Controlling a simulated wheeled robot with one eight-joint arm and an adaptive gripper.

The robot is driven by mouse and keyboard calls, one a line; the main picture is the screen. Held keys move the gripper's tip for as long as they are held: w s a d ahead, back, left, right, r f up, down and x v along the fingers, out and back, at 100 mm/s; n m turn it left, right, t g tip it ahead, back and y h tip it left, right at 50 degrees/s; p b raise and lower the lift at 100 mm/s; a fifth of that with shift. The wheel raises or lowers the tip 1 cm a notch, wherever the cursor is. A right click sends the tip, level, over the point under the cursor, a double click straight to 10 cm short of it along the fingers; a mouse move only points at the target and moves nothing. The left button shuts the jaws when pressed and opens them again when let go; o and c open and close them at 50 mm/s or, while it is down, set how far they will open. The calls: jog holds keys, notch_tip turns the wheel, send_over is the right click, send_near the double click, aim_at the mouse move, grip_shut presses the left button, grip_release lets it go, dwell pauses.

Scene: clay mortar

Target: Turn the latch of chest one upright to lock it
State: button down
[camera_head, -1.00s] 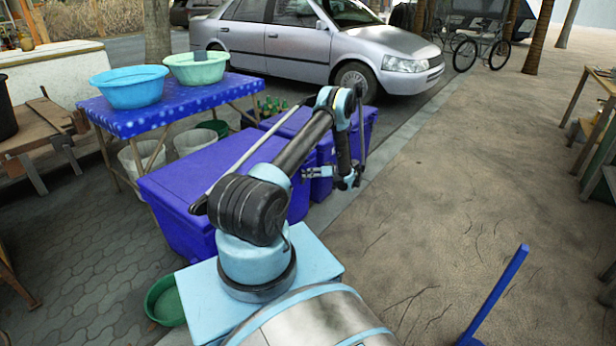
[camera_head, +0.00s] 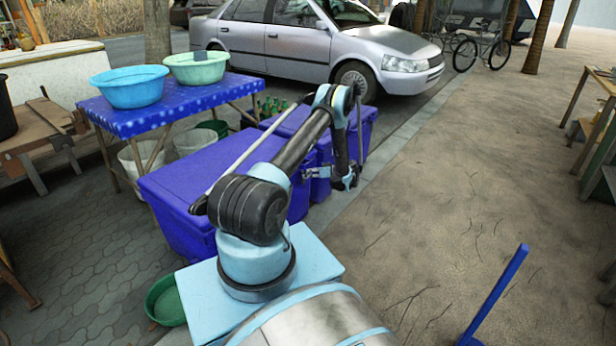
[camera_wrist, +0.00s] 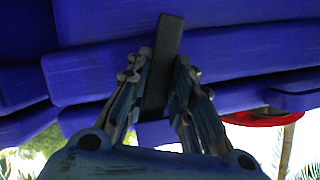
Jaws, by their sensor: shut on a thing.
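A dark, bar-shaped latch (camera_wrist: 170,38) lies across the blue chest (camera_wrist: 235,55) in the wrist view. It looks close to upright in the picture, with its top leaning slightly right. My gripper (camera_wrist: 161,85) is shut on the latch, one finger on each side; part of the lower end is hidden. The latch is too small to make out there, and I cannot read which chest is numbered one.
A blue table (camera_head: 185,108) with two basins stands behind the nearer chest. Green bottles (camera_head: 270,106) stand near the farther chest. A green basin (camera_head: 165,300) lies on the paving. The sandy ground (camera_head: 450,200) to the right is mostly clear.

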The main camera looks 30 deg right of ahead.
jog(key=n+h, duration=0.2)
jog(key=shift+a+n+t, duration=0.1)
jog(key=shift+n+t, duration=0.2)
jog(key=shift+n, duration=0.1)
jog(key=c, duration=1.4)
grip_release()
jog(key=shift+s, duration=0.1)
jog(key=v, duration=1.1)
jog(key=shift+s, duration=0.35)
jog(key=shift+r, duration=0.15)
